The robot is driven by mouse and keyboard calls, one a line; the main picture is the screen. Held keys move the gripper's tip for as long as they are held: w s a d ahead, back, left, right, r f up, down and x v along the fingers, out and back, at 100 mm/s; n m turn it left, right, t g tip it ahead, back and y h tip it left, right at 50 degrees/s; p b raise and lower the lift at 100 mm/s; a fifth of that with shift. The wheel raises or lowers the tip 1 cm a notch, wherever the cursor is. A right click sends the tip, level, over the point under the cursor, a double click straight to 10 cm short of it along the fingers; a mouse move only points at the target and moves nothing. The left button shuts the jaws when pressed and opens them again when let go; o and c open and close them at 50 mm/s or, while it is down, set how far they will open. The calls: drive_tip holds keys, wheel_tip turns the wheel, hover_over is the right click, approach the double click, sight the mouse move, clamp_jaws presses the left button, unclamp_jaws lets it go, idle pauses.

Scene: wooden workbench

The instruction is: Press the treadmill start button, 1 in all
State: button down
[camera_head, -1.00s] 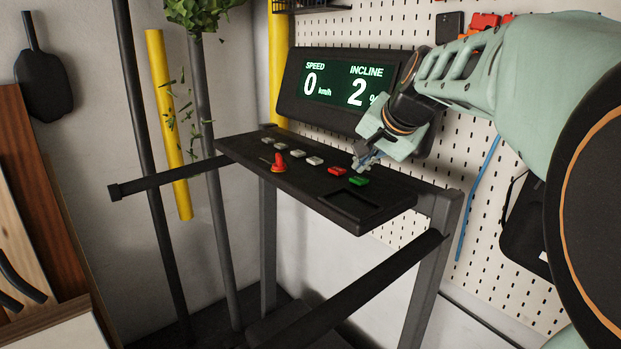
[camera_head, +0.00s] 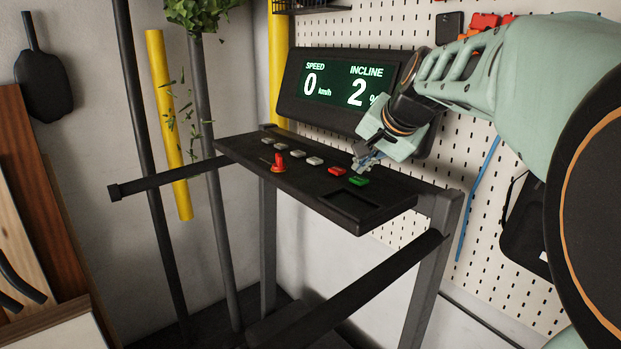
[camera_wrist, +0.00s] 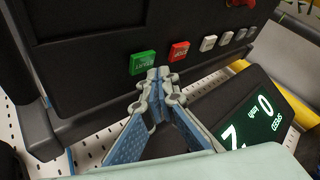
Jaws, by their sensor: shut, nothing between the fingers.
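The green start button (camera_head: 358,181) sits at the right end of a button row on the black treadmill console (camera_head: 300,187). In the wrist view the green button (camera_wrist: 143,62) stands just beyond my fingertips. The red stop button (camera_head: 337,171) is to its left in the head view. My gripper (camera_head: 364,165) is shut and empty, its tips close to the green button on the display side. It also shows in the wrist view (camera_wrist: 158,78). I cannot tell whether the tips touch the console. The display (camera_head: 343,86) reads speed 0 km/h and incline 2.
Several grey buttons (camera_head: 298,153) and a red safety key (camera_head: 279,163) are on the console. A recessed tray (camera_head: 350,198) lies in front of the green button. A handrail (camera_head: 165,179) sticks out left. A white pegboard (camera_head: 480,140) stands behind.

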sight(361, 180)
drive_tip(key=shift+f, duration=0.35)
drive_tip(key=shift+f+b, duration=0.5)
drive_tip(key=shift+b, duration=0.15)
idle(0.3)
idle(0.4)
drive_tip(key=shift+r+p, duration=0.75)
drive_tip(key=shift+r, duration=0.2)
wheel_tip(361, 180, up, 5)
drive_tip(key=p, duration=0.4)
drive_tip(key=shift+s+f, duration=0.1)
idle(0.3)
